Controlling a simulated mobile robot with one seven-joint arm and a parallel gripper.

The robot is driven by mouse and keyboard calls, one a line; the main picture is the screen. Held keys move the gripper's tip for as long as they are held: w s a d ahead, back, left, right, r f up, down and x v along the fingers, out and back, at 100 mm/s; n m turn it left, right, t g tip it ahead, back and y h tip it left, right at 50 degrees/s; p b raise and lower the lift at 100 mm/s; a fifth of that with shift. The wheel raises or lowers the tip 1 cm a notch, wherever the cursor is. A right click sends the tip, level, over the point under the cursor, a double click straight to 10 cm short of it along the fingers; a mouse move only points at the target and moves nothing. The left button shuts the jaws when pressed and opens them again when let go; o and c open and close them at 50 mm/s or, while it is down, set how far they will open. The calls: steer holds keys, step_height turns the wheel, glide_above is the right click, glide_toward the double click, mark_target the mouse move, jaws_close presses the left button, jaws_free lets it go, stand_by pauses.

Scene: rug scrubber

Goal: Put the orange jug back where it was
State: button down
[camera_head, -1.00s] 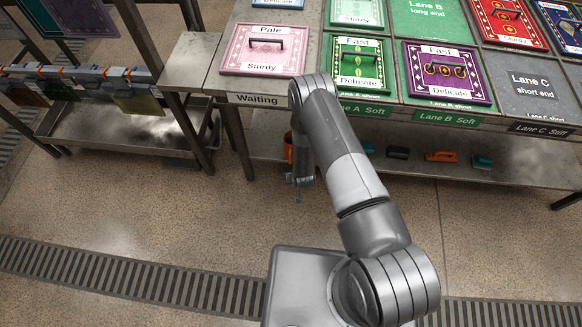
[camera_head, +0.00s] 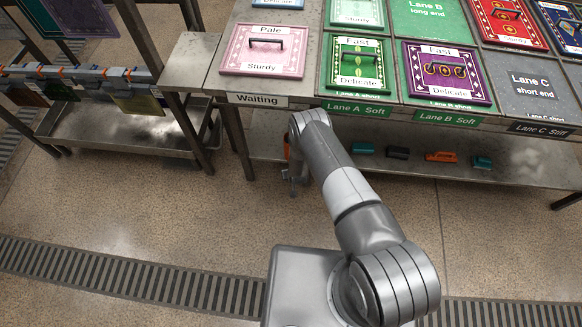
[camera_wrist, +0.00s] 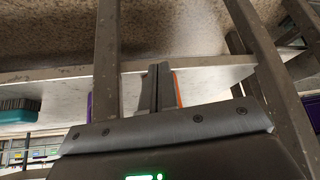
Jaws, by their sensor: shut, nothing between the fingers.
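The orange jug is mostly hidden. An orange sliver (camera_head: 287,148) shows beside my arm at the left end of the lower shelf (camera_head: 530,165). In the wrist view a thin orange edge (camera_wrist: 177,88) shows just right of my fingers, which hide the rest. My gripper (camera_head: 295,186) hangs low by the front edge of that shelf, partly covered by my arm. In the wrist view its fingers (camera_wrist: 159,70) are together with nothing between them. I cannot tell whether they touch the orange thing.
Above the shelf is a table with labelled rug panels and a "Waiting" sign (camera_head: 257,99). Several brushes, one orange (camera_head: 441,157), lie along the shelf to the right. Table legs (camera_head: 240,145) stand left of my gripper. The floor in front is clear.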

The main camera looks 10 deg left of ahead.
steer(key=shift+w+a, duration=0.2)
steer(key=shift+w, duration=0.4)
steer(key=shift+w+a, duration=0.2)
steer(key=shift+w, duration=0.4)
steer(key=w, duration=0.2)
steer(key=w+a, duration=0.1)
steer(key=w, duration=0.1)
steer(key=w+a, duration=0.1)
steer(key=w, duration=0.2)
steer(key=shift+a, duration=0.15)
steer(key=shift+s+d, duration=0.2)
steer(key=shift+s, duration=0.25)
steer(key=s, duration=0.1)
steer(key=s+d, duration=0.1)
steer(key=s, duration=0.1)
steer(key=shift+r, duration=0.15)
steer(key=v, duration=0.9)
steer(key=shift+s+r, duration=0.25)
steer(key=shift+r, duration=0.05)
